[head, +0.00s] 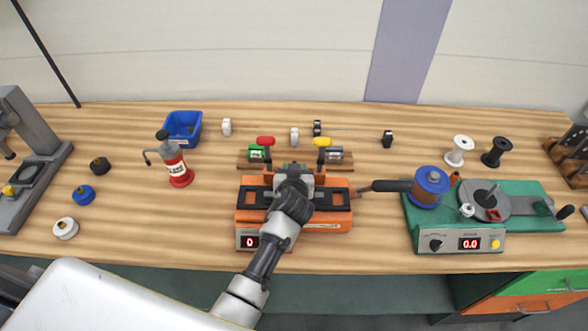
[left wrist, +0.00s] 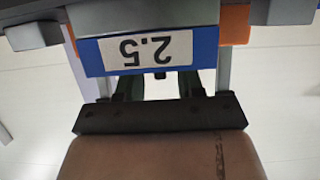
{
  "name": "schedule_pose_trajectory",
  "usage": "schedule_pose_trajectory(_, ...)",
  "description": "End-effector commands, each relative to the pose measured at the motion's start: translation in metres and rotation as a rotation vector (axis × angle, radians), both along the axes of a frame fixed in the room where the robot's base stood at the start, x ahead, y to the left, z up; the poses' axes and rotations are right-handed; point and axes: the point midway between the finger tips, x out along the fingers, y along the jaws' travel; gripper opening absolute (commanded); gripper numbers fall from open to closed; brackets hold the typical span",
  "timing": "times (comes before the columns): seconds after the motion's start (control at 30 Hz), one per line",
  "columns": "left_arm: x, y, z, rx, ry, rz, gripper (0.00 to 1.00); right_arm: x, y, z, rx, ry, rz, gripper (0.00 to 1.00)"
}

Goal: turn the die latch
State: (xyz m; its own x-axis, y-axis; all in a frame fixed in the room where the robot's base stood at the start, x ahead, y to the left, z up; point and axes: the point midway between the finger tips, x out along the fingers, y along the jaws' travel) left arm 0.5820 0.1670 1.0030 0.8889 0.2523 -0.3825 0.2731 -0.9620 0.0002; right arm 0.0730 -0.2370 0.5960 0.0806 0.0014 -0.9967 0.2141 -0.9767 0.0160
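An orange bench unit (head: 325,222) with a black top and a small display stands mid-table. My left gripper (head: 292,180) is over its middle, at a grey block (head: 306,178) on top. The wrist and gripper hide much of that block, and I cannot make out the die latch there. In the left wrist view a blue block (left wrist: 205,62) with an upside-down "2.5" label (left wrist: 145,50) is close in front of the dark fingers (left wrist: 160,82). The fingertips pass out of sight behind it, so I cannot tell their opening or contact. My right gripper is not in view.
Red (head: 265,141) and yellow (head: 322,141) handles stand behind the unit. A red bottle (head: 178,168) and a blue bin (head: 184,126) are left. A green winding machine (head: 530,196) is right, with a black-handled tool (head: 392,186) between.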

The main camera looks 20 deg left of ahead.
Motion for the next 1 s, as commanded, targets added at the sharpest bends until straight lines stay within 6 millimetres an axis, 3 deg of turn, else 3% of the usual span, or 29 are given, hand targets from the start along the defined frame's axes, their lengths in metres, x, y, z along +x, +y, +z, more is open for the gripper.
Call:
schedule_pose_trajectory(0.03, 0.0, 0.0, 0.0, 0.0, 0.0, 0.0, 0.31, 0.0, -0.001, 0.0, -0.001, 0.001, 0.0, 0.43)
schedule_pose_trajectory(0.23, 0.0, 0.0, 0.0, 0.0, 0.0, 0.0, 0.0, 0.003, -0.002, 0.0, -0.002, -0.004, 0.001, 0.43)
schedule_pose_trajectory(0.43, 0.0, 0.001, 0.002, 0.002, 0.002, -0.02, 0.0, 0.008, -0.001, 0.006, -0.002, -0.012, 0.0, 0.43)
schedule_pose_trajectory(0.73, 0.0, 0.006, 0.006, 0.007, 0.003, -0.23, 0.0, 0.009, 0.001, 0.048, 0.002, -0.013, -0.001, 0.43)
schedule_pose_trajectory(1.0, 0.0, 0.007, 0.003, 0.004, -0.001, -0.377, 0.0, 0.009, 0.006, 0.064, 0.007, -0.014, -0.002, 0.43)
